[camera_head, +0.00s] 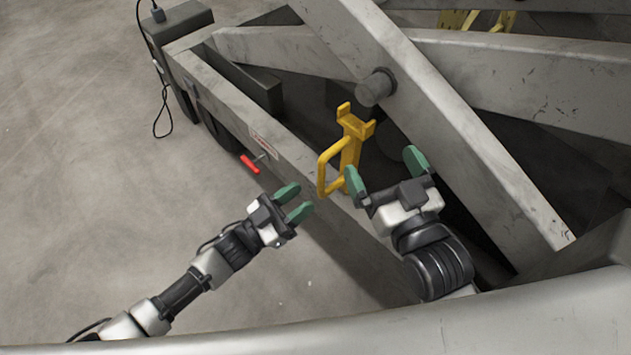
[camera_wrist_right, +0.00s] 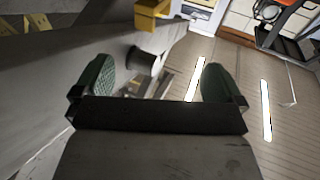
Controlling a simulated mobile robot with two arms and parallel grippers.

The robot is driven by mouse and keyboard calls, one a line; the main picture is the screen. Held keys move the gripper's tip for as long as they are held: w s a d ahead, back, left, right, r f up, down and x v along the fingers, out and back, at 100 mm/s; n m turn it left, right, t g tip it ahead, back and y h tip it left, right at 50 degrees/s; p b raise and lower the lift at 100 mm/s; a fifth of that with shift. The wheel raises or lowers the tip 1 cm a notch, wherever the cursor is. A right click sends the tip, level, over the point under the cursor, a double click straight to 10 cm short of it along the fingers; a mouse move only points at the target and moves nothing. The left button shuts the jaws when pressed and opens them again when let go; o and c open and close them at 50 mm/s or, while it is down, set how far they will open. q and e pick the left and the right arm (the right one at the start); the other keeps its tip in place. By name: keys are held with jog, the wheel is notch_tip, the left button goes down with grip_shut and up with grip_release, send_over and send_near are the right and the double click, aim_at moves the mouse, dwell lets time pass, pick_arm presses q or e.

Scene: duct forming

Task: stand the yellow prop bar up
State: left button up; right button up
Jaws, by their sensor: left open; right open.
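The yellow prop bar (camera_head: 351,152) has a forked end and a loop handle. In the head view it stands steeply inside the grey frame, its fork just below and left of a round grey peg (camera_head: 376,87). I cannot tell whether they touch. My right gripper (camera_head: 384,168) is open and empty, just right of the bar's lower part, one green finger close to it. My left gripper (camera_head: 294,203) is open and empty, left of and below the handle. The bar's foot is hidden. The right wrist view shows green fingers with nothing between them and the peg (camera_wrist_right: 145,62) beyond.
Heavy grey beams (camera_head: 440,120) cross above and to the right of the bar. A red-handled pin (camera_head: 250,164) sits on the frame's left side beam (camera_head: 235,118). A grey box with a cable (camera_head: 180,22) stands at upper left. The floor at left is clear.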

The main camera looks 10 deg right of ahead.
pick_arm(q)
jog(key=shift+v, duration=2.35)
pick_arm(e)
jog(key=shift+d+f+g+h, duration=0.15)
jog(key=shift+f+g+h, duration=0.15)
jog(key=shift+f+g, duration=0.3)
jog(key=shift+f, duration=0.1)
